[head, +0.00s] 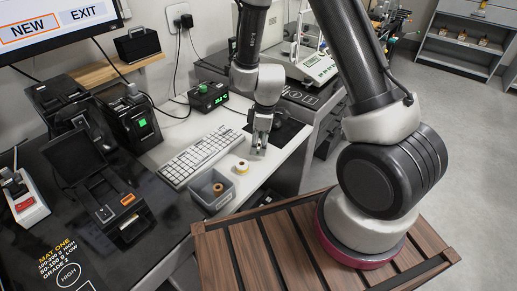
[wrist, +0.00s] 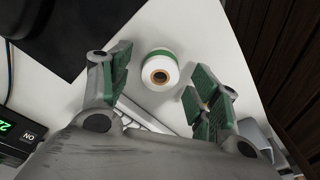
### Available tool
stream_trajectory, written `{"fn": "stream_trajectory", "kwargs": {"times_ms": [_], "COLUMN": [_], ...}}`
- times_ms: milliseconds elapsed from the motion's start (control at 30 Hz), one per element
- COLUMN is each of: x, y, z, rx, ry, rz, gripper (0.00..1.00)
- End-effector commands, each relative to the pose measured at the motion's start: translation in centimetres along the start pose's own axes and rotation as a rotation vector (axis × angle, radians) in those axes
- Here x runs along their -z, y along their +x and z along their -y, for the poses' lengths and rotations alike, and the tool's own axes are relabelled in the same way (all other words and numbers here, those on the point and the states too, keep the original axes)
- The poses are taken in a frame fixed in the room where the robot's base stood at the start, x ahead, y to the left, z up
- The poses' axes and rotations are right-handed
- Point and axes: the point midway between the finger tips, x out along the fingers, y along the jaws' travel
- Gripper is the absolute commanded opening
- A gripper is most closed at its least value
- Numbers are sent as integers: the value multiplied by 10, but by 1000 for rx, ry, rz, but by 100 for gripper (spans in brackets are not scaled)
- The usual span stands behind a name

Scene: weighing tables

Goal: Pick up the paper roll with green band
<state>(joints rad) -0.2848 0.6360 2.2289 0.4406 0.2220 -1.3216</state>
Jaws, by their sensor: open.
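The paper roll with green band (wrist: 160,70) stands on the white table top in the wrist view, with its brown core facing the camera. My gripper (wrist: 157,79) is open, with one green-padded finger to each side of the roll and a gap to both; I see no contact.
A grey bin (head: 225,199) with an orange-brown roll (head: 218,187) stands close by at the table's front. The keyboard (head: 201,156) lies to the left. A black mat (wrist: 60,40) is near the roll. A slatted wooden surface (head: 300,235) is in front.

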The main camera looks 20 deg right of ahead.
Motion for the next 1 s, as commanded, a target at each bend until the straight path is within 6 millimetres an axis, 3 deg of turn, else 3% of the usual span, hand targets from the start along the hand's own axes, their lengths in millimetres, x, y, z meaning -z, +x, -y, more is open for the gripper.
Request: {"fn": "stream_trajectory", "kwargs": {"times_ms": [267,533,833,1000], "x": [0,0,0,3], "y": [3,3,1,-14], "z": [0,0,0,-1], "rx": [-1,-1,-1,-3], "ry": [0,0,0,-1], "rz": [-1,0,-1,-3], "gripper": [60,12,12,12]}}
